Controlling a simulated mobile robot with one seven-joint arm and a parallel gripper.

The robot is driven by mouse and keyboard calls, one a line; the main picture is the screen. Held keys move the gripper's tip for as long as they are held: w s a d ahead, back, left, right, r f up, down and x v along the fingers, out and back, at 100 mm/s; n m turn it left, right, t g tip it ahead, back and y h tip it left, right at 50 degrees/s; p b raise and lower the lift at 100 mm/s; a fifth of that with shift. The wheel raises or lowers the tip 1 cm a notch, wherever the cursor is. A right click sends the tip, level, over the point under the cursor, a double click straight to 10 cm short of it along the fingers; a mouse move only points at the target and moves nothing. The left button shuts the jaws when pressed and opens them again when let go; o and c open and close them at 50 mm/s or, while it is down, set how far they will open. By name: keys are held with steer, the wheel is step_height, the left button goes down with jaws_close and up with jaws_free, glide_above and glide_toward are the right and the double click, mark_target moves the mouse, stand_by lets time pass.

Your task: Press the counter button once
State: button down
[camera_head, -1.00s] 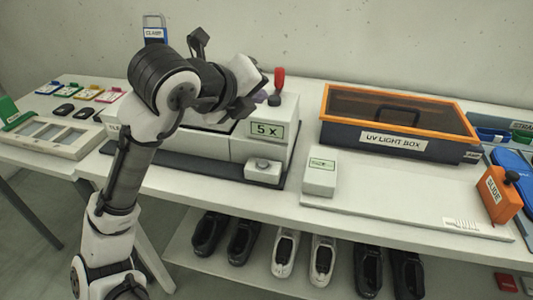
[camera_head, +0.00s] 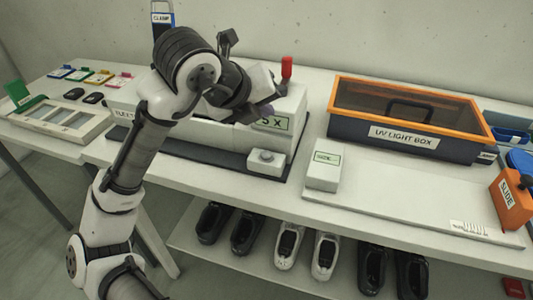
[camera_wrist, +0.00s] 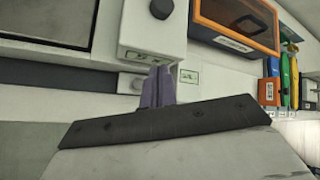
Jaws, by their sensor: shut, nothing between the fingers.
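The counter button (camera_head: 265,155) is a grey round knob on a small white box at the front foot of the white machine (camera_head: 200,140). Above it, the machine's front carries a green-edged "5 X" label (camera_head: 274,123), now partly covered by my gripper. My gripper (camera_head: 267,109) has purple fingers, shut and empty, in front of the label, above the button and apart from it.
A red-handled lever (camera_head: 287,68) stands on the machine. A small white labelled box (camera_head: 323,168) sits right of the button. The orange-rimmed UV light box (camera_head: 410,142) and an orange SLIDE block (camera_head: 511,200) are further right. Shoes stand on the shelf below.

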step_height(320, 180, down, 8)
steer(key=b, duration=0.6)
steer(key=shift+f, duration=0.1)
steer(key=shift+f, duration=0.1)
stand_by(1.6)
steer(key=shift+f+b, duration=0.3)
steer(key=shift+b, duration=0.1)
steer(key=shift+f+b, duration=0.45)
steer(key=shift+f, duration=0.05)
stand_by(0.5)
steer(key=shift+r, duration=0.15)
steer(key=shift+r+p, duration=0.7)
steer(key=shift+r, duration=0.1)
steer(key=shift+r+p, duration=1.95)
steer(key=shift+r, duration=0.6)
